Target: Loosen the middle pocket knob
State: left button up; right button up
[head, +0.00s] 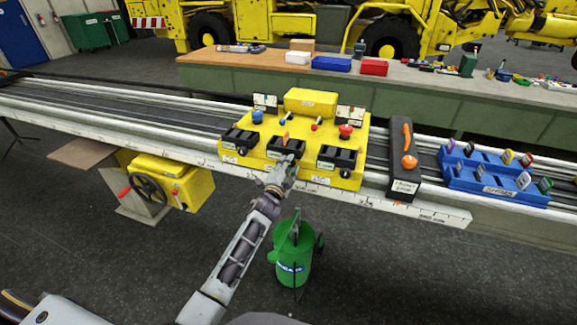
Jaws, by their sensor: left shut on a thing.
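A yellow fixture block (262,153) sits on the rail and carries three black pockets. The middle pocket (286,147) is at its front centre, with an orange lever (285,138) standing behind it. My left gripper (288,162) reaches up to the front of this pocket and is shut on the middle pocket knob, which the fingers hide. The left pocket (240,138) and right pocket (337,156) show their dark round front knobs (241,151) and (345,173). My right gripper is not in view.
A blue knob (257,117) and a red knob (346,131) stand on the block. To the right are a black clamp with an orange handle (407,140) and a blue rack (490,178). A green canister (293,255) stands on the floor beside my arm.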

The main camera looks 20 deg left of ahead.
pick_arm(q)
jog(key=shift+d+f+n+p, duration=0.1)
jog(key=shift+n+p, duration=0.55)
jog(key=shift+n, duration=1.5)
jog(key=shift+f+n+p, duration=0.1)
jog(key=shift+n+p, duration=0.5)
jog(key=shift+n, duration=1.55)
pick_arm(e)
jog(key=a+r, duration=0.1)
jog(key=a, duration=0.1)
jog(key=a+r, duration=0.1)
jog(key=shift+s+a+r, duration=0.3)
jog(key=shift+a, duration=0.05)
pick_arm(q)
jog(key=o, duration=0.9)
jog(key=shift+o, duration=0.6)
jog(key=s, duration=1.2)
jog(key=shift+a, duration=0.2)
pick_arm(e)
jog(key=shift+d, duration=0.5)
